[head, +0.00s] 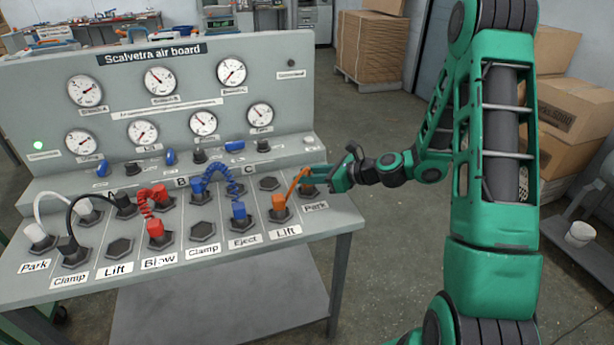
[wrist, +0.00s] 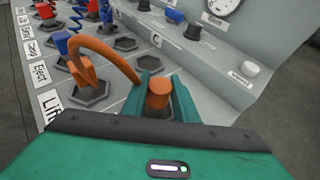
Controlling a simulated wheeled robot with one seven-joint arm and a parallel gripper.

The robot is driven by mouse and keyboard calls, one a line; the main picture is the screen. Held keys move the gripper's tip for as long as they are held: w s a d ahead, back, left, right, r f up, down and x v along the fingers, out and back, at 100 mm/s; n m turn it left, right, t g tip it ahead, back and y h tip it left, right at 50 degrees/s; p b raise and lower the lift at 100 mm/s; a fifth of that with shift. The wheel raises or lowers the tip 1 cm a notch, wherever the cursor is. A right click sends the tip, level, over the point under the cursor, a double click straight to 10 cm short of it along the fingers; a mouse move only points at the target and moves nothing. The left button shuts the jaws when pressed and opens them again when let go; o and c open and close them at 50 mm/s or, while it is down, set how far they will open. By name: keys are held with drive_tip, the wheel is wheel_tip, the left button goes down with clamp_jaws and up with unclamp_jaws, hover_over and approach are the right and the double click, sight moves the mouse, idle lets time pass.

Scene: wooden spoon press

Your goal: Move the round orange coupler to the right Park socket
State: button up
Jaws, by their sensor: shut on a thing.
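My gripper (head: 328,178) is shut on the round orange coupler (wrist: 158,94), whose top shows between the green fingers in the wrist view. An orange hose (head: 297,180) arches from it to a square orange coupler (head: 278,205), which stands in the right Lift socket; this coupler also shows in the wrist view (wrist: 83,70). The dark right Park socket (head: 309,191) lies just behind its Park label (head: 315,206), close below and left of my gripper. The fingers hide the round coupler's lower end, so I cannot tell whether it touches the socket.
Blue (head: 238,212) and red (head: 155,230) couplers with coiled hoses stand left of the orange one. White (head: 38,235) and black hoses stand further left. The gauge panel (head: 180,80) rises behind the sockets. Open floor lies right of the bench.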

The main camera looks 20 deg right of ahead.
drive_tip(key=shift+f, duration=0.1)
drive_tip(key=o, duration=1.1)
drive_tip(key=v, duration=1.2)
drive_tip(key=s+n+g, duration=0.1)
drive_tip(key=s+n, duration=0.1)
drive_tip(key=s+f+n+g+h, duration=0.1)
drive_tip(key=s+n, duration=0.1)
drive_tip(key=n, duration=0.1)
drive_tip(key=s+n+g+h, duration=0.1)
drive_tip(key=s+n, duration=0.1)
drive_tip(key=shift+a+f+g, duration=0.3)
drive_tip(key=shift+a, duration=0.05)
drive_tip(key=s+d+r+n+g+h, duration=0.2)
drive_tip(key=s+d+n, duration=0.1)
drive_tip(key=s, duration=0.5)
drive_tip(key=s+d+r+n+g+h, duration=0.2)
drive_tip(key=s+n, duration=0.4)
drive_tip(key=s, duration=0.3)
drive_tip(key=s+d+r+n+g+h, duration=0.1)
drive_tip(key=s+d+r+n+h, duration=0.2)
drive_tip(key=s, duration=0.5)
drive_tip(key=d+r+n, duration=0.1)
drive_tip(key=d, duration=0.1)
drive_tip(key=shift+s+d+n+g, duration=0.3)
drive_tip(key=shift+s+g, duration=0.05)
drive_tip(key=shift+g, duration=0.05)
